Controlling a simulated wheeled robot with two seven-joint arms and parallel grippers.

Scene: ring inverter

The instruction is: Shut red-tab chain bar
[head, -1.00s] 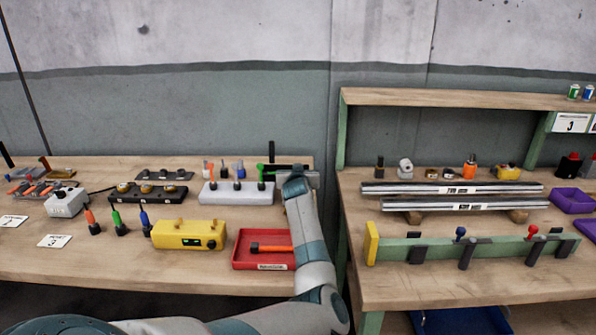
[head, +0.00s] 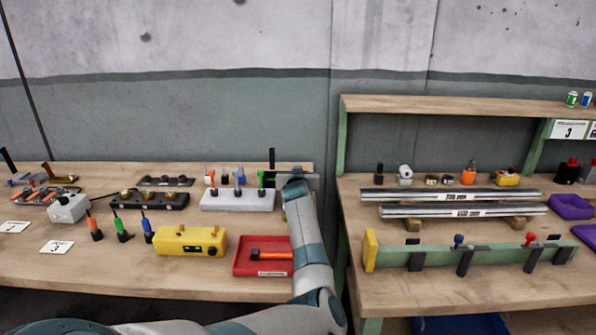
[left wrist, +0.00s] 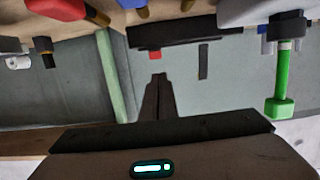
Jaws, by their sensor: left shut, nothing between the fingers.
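My left gripper (left wrist: 159,78) is shut and empty. In the left wrist view its fingertips point at a small red tab (left wrist: 154,56) on a long dark bar (left wrist: 185,32). A small gap shows between tips and tab; I cannot tell the depth. A dark strip (left wrist: 203,62) stands out from the bar beside the tab. In the head view my left arm reaches to the back right of the left bench, and the dark upright strip (head: 272,158) shows just left of the wrist. The red tab is hidden there. My right gripper is not in view.
A white block (head: 237,201) with upright tools, one green-handled (left wrist: 281,95), stands close left of my gripper. A red tray (head: 250,268) and a yellow box (head: 190,241) lie nearer. The right bench holds a green rail (head: 435,258) and metal bars (head: 450,195).

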